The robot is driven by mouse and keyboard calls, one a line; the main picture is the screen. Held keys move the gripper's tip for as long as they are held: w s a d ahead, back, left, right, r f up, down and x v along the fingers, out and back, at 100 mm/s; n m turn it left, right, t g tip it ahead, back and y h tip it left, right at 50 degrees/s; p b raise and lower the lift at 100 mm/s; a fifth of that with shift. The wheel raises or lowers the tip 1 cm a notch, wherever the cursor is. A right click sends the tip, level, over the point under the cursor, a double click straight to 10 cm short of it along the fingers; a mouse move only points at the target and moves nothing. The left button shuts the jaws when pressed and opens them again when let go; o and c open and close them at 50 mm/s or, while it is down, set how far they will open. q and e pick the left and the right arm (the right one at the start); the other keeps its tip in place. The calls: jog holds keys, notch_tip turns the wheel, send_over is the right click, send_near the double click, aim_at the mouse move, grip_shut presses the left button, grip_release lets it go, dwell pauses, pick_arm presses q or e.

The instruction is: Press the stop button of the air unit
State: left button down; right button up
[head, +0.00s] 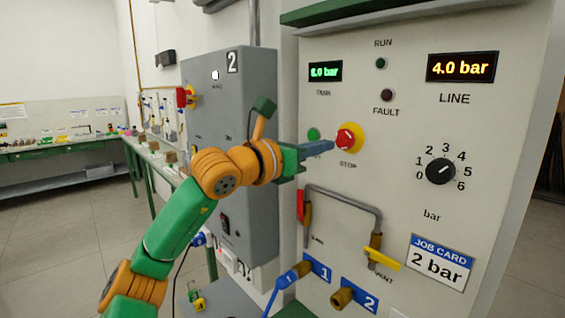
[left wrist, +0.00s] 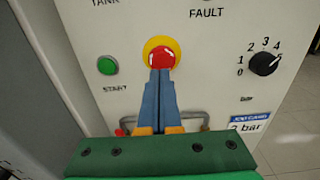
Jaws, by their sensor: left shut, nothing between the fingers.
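The red stop button (head: 346,138) sits on a yellow round base on the air unit's light panel, above the word STOP. It also shows in the left wrist view (left wrist: 162,55). My left gripper (head: 331,146) is shut and empty, with its blue fingers pointing at the button. In the left wrist view the fingertips (left wrist: 160,72) overlap the button's lower edge; I cannot tell whether they touch it. The green start button (head: 313,134) is left of the stop button, partly behind my gripper in the head view. My right gripper is not in view.
The panel has a tank display (head: 325,71), a line display (head: 461,67) reading 4.0 bar, and a black dial (head: 440,171). A bent pipe (head: 345,193) with a yellow vent handle (head: 384,260) stands out below. A grey cabinet (head: 215,110) is at left.

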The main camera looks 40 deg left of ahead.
pick_arm(q)
jog(key=s+b, duration=0.3)
jog(key=s, duration=0.7)
jog(key=shift+s+a+r, duration=0.3)
jog(key=shift+s+a, duration=0.05)
